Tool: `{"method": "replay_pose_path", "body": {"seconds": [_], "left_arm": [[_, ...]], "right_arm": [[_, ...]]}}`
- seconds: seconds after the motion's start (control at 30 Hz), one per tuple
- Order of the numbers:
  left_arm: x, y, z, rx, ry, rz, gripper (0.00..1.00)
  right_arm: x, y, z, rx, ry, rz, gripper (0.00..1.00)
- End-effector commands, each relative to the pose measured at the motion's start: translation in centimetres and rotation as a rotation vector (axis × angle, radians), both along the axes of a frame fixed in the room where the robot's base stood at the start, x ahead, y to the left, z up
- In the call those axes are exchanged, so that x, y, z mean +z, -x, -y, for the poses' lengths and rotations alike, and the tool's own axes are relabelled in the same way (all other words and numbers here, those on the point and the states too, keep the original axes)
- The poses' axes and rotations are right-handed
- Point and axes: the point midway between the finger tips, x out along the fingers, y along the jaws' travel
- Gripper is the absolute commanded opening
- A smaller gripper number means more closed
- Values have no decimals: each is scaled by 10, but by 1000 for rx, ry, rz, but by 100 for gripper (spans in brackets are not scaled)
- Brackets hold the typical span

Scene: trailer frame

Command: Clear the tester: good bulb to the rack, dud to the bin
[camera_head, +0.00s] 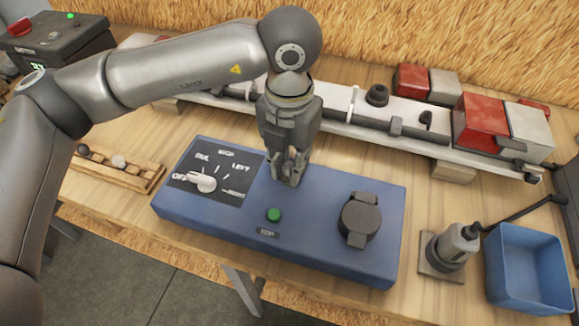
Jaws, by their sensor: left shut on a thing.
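The tester is a blue box (325,251) on the wooden bench, with a white selector knob (203,182), a green lamp or button (273,214) and a dark round socket with a cap-like part (360,217). My left gripper (290,178) points down over the tester's back middle. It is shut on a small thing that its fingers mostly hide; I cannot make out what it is. A wooden rack (135,183) at the left holds a dark round piece (83,150) and a pale one (118,161). The blue bin (525,232) stands at the right. My right gripper is out of view.
Behind the tester runs a long pale beam (340,127) with dark fittings and red and white blocks (480,121). A grey cylindrical device (455,247) with a cable stands between tester and bin. A dark control box (50,40) sits back left. Bare bench shows right of the tester.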

Motion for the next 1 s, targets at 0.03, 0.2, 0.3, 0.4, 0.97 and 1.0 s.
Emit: {"method": "replay_pose_path", "body": {"seconds": [0.03,0.2,0.3,0.4,0.97,1.0], "left_arm": [[0,0,0,-1,0,0,7],[4,0,0,-1,0,0,7],[8,0,0,-1,1,0,7],[12,0,0,-1,1,0,7],[35,0,0,-1,0,0,7],[36,0,0,-1,0,0,7]], "right_arm": [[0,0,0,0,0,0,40],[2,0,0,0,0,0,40],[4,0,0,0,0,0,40],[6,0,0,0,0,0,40],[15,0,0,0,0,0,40],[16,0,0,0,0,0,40]]}}
